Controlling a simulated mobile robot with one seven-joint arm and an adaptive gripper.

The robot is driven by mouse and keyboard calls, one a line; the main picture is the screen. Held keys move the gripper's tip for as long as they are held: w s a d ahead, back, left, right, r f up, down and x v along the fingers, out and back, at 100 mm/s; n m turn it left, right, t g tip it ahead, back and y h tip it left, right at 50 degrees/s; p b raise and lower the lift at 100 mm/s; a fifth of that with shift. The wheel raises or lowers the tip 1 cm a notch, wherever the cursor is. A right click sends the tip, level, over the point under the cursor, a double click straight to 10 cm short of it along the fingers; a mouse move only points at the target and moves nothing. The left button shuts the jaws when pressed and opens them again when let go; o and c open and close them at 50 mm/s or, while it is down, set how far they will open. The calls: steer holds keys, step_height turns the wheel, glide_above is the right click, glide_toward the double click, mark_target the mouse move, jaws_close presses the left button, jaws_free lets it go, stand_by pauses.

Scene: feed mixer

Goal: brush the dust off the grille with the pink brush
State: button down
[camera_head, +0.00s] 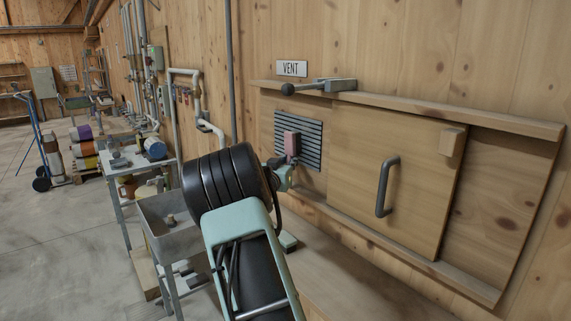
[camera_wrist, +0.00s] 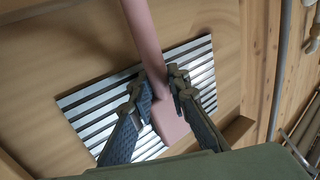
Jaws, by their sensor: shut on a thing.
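The pink brush (camera_head: 291,141) is in my gripper (camera_head: 284,168), in front of the vent grille (camera_head: 313,151). In the wrist view, the fingers of my gripper (camera_wrist: 162,84) are closed on the brush (camera_wrist: 144,32). Its long part runs to the top edge and a wider pink block shows between the fingers. Behind it lie the pale slats of the grille (camera_wrist: 92,105). I cannot tell whether the brush touches the slats. Its bristles and any dust cannot be made out.
A wooden sliding panel (camera_head: 350,165) with a grey handle (camera_head: 383,187) stands right of the grille. A latch bar (camera_head: 310,87) sits on the rail above, under a VENT sign (camera_head: 292,68). A grey cart (camera_head: 180,213) stands to the left.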

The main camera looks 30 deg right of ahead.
steer(key=s+b, duration=0.1)
steer(key=s, duration=0.1)
steer(key=s+b, duration=0.1)
steer(key=shift+s+d+f, duration=0.1)
steer(key=shift+s+d, duration=0.1)
steer(key=shift+s, duration=0.2)
steer(key=shift+s+d+b, duration=0.15)
steer(key=shift+s+b, duration=0.75)
steer(key=shift+s, duration=0.6)
steer(key=shift+s+d+b, duration=0.15)
steer(key=shift+s+b, duration=0.7)
steer(key=shift+s, duration=0.65)
steer(key=shift+r, duration=0.2)
steer(key=shift+a, duration=0.1)
steer(key=shift+s+a+p, duration=0.15)
steer(key=shift+a+p, duration=0.85)
steer(key=shift+a, duration=1.95)
steer(key=shift+a, duration=0.15)
steer(key=a+p, duration=0.1)
steer(key=a, duration=0.1)
steer(key=shift+s+a, duration=0.15)
steer(key=shift+a, duration=0.2)
